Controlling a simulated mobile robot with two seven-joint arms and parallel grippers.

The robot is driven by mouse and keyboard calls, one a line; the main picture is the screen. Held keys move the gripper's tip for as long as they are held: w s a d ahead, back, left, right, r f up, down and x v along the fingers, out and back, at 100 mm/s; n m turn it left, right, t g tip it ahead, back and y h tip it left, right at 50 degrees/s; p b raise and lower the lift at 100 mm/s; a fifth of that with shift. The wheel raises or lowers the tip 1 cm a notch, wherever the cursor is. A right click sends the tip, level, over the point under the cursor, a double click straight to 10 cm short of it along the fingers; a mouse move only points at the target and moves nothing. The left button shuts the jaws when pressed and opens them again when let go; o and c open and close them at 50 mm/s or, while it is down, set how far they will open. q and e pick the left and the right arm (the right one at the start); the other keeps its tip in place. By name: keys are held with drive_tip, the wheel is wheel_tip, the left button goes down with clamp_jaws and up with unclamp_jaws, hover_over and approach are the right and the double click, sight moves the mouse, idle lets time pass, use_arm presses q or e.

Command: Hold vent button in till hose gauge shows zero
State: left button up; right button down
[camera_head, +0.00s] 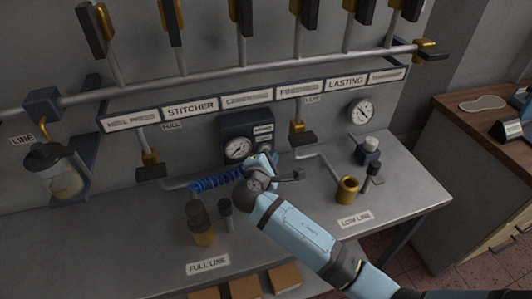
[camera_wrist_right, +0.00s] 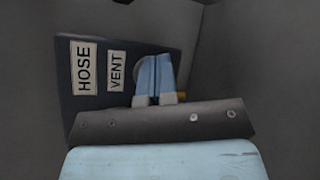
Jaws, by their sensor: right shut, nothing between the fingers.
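The hose gauge (camera_head: 238,149) is a white dial on a dark box (camera_head: 233,124) against the back wall; its needle is too small to read surely. My right gripper (camera_head: 268,157) is at the box's right side, fingers shut and empty. In the right wrist view, the closed fingertips (camera_wrist_right: 157,72) point at the dark panel beside the HOSE (camera_wrist_right: 83,68) and VENT (camera_wrist_right: 116,71) labels. A round grey part (camera_wrist_right: 140,68) shows partly behind them. The vent button is mostly hidden, and I cannot tell whether the fingers touch it or press it. My left gripper is not in view.
A blue coiled hose (camera_head: 216,180) runs left of my gripper. A brass and dark fitting (camera_head: 203,224) stands at FULL LINE, and a brass cup (camera_head: 347,188) at LOW LINE. Another gauge (camera_head: 361,112) hangs at right. Pipes and valves line the wall; the front bench is mostly bare.

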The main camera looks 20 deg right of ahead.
drive_tip(key=shift+s, duration=0.1)
drive_tip(key=shift+s+p, duration=0.65)
drive_tip(key=shift+s, duration=0.2)
drive_tip(key=s+p, duration=0.2)
drive_tip(key=s, duration=0.3)
drive_tip(key=shift+d+p, duration=0.1)
drive_tip(key=shift+p, duration=0.25)
